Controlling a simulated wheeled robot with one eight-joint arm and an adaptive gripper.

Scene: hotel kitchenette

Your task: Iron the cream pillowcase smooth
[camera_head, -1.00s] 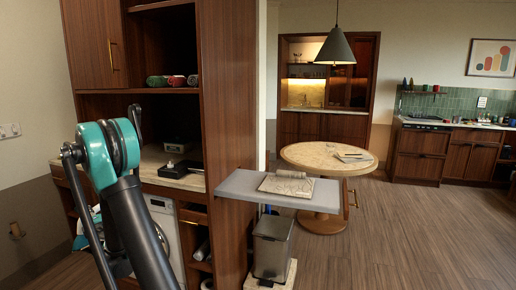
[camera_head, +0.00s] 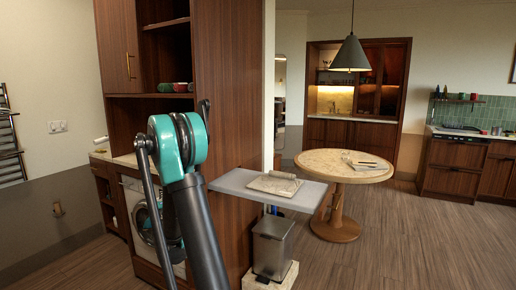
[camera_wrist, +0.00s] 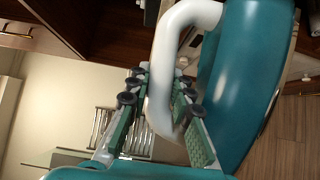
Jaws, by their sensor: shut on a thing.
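My gripper (camera_wrist: 155,105) is shut on the white handle of a teal iron (camera_wrist: 240,85) in the wrist view; the iron's body fills the right side of that view. In the head view my arm stands at the front, and the gripper and iron are not seen there. The cream pillowcase (camera_head: 273,185) lies on a grey ironing board (camera_head: 228,183) fixed beside the wooden cabinet. A rolled or folded ridge shows along its back edge. The iron is apart from the pillowcase.
A metal pedal bin (camera_head: 271,246) stands under the board. A round table (camera_head: 382,176) with papers stands behind it, to the right. The tall wooden cabinet (camera_head: 238,90) adjoins the board, and a washing machine (camera_head: 139,214) is at left. Open floor lies front right.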

